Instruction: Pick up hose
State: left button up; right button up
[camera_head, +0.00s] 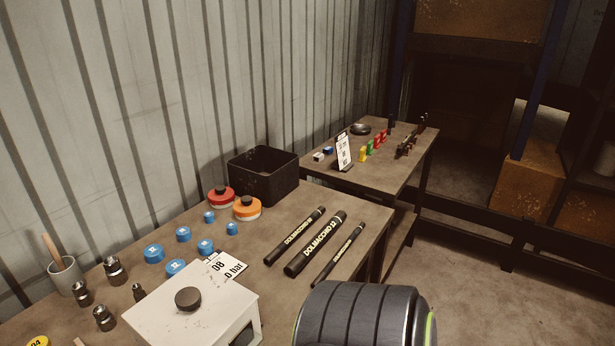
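Three black hoses with pale lettering lie side by side on the near table. The left hose (295,236) is thin, the middle hose (315,244) is the thickest, and the right hose (338,254) is the thinnest. They lie slanted, with their far ends toward the upper right, close to the table's right edge. Nothing holds them. Neither of my grippers is in view. A dark ribbed part with a green edge, which seems to be my own arm, fills the bottom centre just in front of the hoses.
The near table (340,205) also holds a black bin (263,175), a white box (190,315) with a dark knob, red and orange round pieces, several blue caps and metal fittings. A second table (400,170) with small items stands behind. Floor is clear at right.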

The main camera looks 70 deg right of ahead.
aim_at(268, 260)
jog(key=k+l+z, duration=0.1)
jog(key=z, duration=0.35)
jog(key=l+z, duration=0.3)
jog(key=z, duration=1.25)
jog(key=l+u, duration=0.1)
jog(key=u, duration=1.6)
jog(key=j, duration=0.05)
